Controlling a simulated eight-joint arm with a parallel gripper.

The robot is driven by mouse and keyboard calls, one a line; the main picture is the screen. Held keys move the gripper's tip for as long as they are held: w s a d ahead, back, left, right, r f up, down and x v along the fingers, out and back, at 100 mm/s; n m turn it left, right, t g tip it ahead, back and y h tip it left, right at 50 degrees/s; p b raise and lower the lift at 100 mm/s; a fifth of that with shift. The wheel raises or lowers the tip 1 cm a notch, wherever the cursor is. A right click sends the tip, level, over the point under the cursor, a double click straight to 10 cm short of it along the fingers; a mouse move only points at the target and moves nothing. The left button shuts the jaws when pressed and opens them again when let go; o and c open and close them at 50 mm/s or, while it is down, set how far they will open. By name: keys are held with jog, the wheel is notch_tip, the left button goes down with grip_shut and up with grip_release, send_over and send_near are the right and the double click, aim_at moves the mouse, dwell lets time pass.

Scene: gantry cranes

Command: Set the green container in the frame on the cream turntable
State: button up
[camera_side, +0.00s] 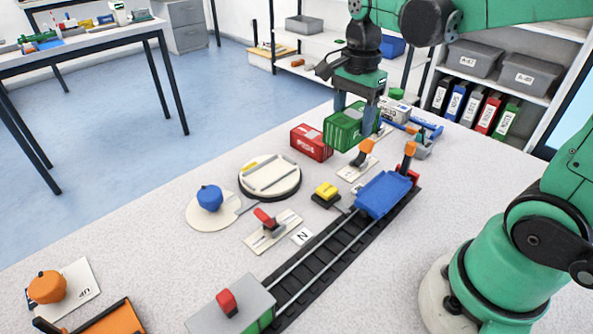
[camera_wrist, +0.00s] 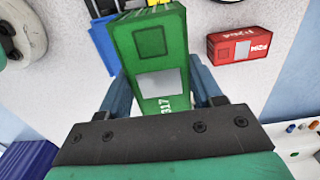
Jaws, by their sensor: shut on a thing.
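The green container (camera_side: 344,130) is upright between the fingers of my gripper (camera_side: 355,112), beside the red container. My gripper is shut on it; whether its underside touches the table is hard to tell. In the wrist view the green container (camera_wrist: 155,62) fills the gap between the blue-grey fingers of my gripper (camera_wrist: 160,90). The cream turntable (camera_side: 288,190) lies to the left and nearer the camera, a round disc with a dark rim. The frame (camera_side: 269,176) on top of it looks empty, with a small yellow mark at its far left.
A red container (camera_side: 311,142) stands between the green one and the turntable; it also shows in the wrist view (camera_wrist: 238,45). Orange and red levers (camera_side: 363,150), a yellow button (camera_side: 326,192), a blue wagon (camera_side: 383,194) on rails and a blue knob (camera_side: 209,198) are nearby.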

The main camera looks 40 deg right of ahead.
jog(key=w+a+f, duration=0.3)
jog(key=w+a, duration=0.5)
jog(key=w, duration=0.4)
jog(key=shift+w+a+f, duration=0.1)
jog(key=shift+f, duration=1.45)
jog(key=shift+w+a+f, duration=0.1)
jog(key=shift+f, duration=1.45)
jog(key=shift+f, duration=0.75)
jog(key=o, duration=1.3)
jog(key=shift+r, duration=3.5)
